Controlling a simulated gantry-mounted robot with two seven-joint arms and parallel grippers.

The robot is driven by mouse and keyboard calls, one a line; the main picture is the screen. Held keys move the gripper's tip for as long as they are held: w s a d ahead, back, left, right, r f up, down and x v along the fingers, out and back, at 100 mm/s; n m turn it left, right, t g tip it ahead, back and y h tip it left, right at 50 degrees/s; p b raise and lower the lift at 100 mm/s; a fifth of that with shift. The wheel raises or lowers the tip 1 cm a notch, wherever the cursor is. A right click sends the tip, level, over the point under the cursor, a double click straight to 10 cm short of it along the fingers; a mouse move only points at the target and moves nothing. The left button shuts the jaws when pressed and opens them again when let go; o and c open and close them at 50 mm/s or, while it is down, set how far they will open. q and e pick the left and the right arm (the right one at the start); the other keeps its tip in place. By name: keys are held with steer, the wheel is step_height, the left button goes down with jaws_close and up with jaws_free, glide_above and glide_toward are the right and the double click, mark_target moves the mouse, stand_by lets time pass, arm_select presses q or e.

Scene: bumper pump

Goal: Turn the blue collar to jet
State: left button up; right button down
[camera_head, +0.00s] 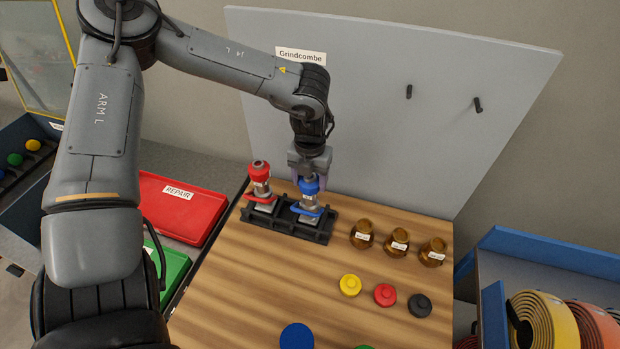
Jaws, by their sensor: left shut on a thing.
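A pump with a blue collar (309,186) stands upright in the right place of a black rack (285,228) on the wooden table. My left gripper (309,178) is over this pump from above and shut on its blue collar. A label shows on the collar, too small to read. A second pump with a red collar (260,172) stands to its left in the same rack. My right gripper is not in view.
Several brown bottles (362,233) stand right of the rack. Yellow (350,285), red (385,294) and black (420,305) caps lie in front of them. A red REPAIR tray (180,208) and a green tray (172,268) are left. A grey panel (400,140) rises behind.

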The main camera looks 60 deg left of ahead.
arm_select(q)
steer(key=shift+m, duration=0.4)
steer(key=m+b, duration=0.1)
steer(key=m, duration=0.2)
steer(key=shift+m, duration=0.3)
steer(key=m, duration=0.9)
steer(key=shift+m, duration=2.3)
steer(key=o, duration=1)
